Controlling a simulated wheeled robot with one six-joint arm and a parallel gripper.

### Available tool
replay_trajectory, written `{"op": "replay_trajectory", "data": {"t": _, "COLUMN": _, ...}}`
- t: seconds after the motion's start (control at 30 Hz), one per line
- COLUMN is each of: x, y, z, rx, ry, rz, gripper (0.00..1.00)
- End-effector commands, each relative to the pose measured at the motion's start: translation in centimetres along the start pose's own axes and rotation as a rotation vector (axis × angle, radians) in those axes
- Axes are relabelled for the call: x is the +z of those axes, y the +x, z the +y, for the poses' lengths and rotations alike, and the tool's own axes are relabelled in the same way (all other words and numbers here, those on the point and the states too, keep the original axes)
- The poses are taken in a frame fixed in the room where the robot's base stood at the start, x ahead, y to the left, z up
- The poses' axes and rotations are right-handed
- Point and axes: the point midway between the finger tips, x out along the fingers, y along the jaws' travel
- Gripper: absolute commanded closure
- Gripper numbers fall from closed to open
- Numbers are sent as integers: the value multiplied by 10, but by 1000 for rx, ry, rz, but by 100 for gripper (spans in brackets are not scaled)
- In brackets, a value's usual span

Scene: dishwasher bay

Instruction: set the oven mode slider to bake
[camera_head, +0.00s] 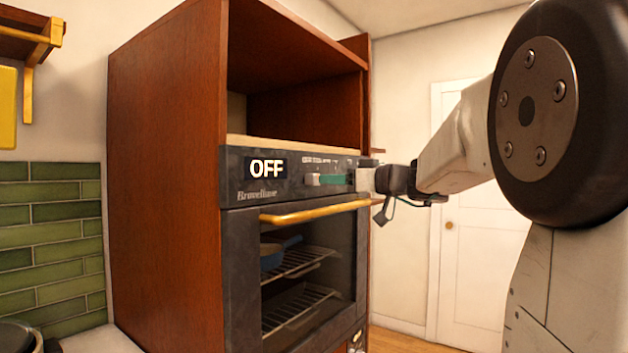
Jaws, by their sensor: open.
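The oven (235,250) is built into a tall brown wooden cabinet, with a dark control panel across its top. The panel's display (266,168) reads "OFF". To its right is a slider with a pale knob (312,180) at the left end of a green strip (335,179). Small markings above the strip are too small to read. My gripper (366,183) is open at the right end of the panel, right of the knob and apart from it. The gripper partly covers the panel's right end. Whether it touches the panel cannot be told.
A golden handle bar (315,211) sticks out from the oven door, below the panel. Behind the glass are wire racks (300,262) and a blue pan (280,250). The cabinet's upper niche (300,105) looks empty. A white door (480,260) stands behind my arm.

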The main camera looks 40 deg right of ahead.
Motion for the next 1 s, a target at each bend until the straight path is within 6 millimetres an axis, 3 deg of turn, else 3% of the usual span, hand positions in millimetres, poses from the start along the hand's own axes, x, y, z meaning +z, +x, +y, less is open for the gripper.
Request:
{"op": "replay_trajectory", "data": {"t": 0.1, "x": 0, "y": 22, "z": -1, "rx": -5, "ry": 1, "rz": 0, "gripper": 51}}
{"op": "replay_trajectory", "data": {"t": 0.3, "x": 0, "y": 45, "z": -1, "rx": -3, "ry": 1, "rz": -1, "gripper": 51}}
{"op": "replay_trajectory", "data": {"t": 0.67, "x": 0, "y": 51, "z": -1, "rx": -1, "ry": 1, "rz": -1, "gripper": 51}}
{"op": "replay_trajectory", "data": {"t": 0.83, "x": 0, "y": 50, "z": -1, "rx": -1, "ry": 1, "rz": -1, "gripper": 98}}
{"op": "replay_trajectory", "data": {"t": 1.0, "x": 0, "y": 53, "z": -1, "rx": -7, "ry": 2, "rz": -2, "gripper": 100}}
